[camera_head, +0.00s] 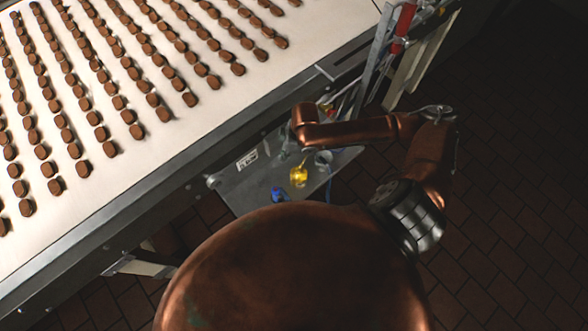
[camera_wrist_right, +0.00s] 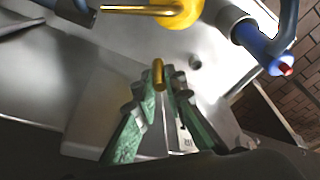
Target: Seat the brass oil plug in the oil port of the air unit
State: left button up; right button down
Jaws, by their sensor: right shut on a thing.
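My right gripper (camera_wrist_right: 160,85) is shut on the brass oil plug (camera_wrist_right: 158,72), a small brass rod gripped between the green-sided fingers. The plug's upper part sticks out past the fingertips; its lower part is hidden. The air unit shows a yellow part (camera_wrist_right: 184,14) just beyond the plug; this part also shows in the head view (camera_head: 298,175). A small round grey fitting (camera_wrist_right: 195,62) lies right of the plug; I cannot tell whether it is the oil port. The plug appears apart from both. In the head view my right forearm reaches left over the panel, hiding the fingers. My left gripper is out of view.
A brass bar (camera_wrist_right: 128,9) juts left from the yellow part. A grey cylinder and a blue fitting (camera_wrist_right: 258,42) with a red tip stand at upper right. The metal panel (camera_head: 240,185) adjoins a conveyor (camera_head: 190,130) carrying many brown pieces. Dark tiled floor lies right.

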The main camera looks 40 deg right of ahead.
notch_tip(320, 180, down, 2)
jog(key=shift+s+f, duration=0.1)
jog(key=shift+f, duration=0.05)
notch_tip(320, 180, down, 4)
jog(key=shift+f+b, duration=0.1)
jog(key=shift+b, duration=0.55)
jog(key=shift+f, duration=0.35)
notch_tip(320, 180, down, 3)
jog(key=shift+f+b, duration=0.1)
jog(key=shift+b, duration=0.3)
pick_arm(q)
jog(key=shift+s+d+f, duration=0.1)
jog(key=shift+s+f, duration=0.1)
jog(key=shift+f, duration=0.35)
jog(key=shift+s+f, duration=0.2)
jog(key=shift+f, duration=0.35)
pick_arm(e)
jog(key=shift+d, duration=0.1)
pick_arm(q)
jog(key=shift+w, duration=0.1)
pick_arm(e)
jog(key=c, duration=2)
grip_release()
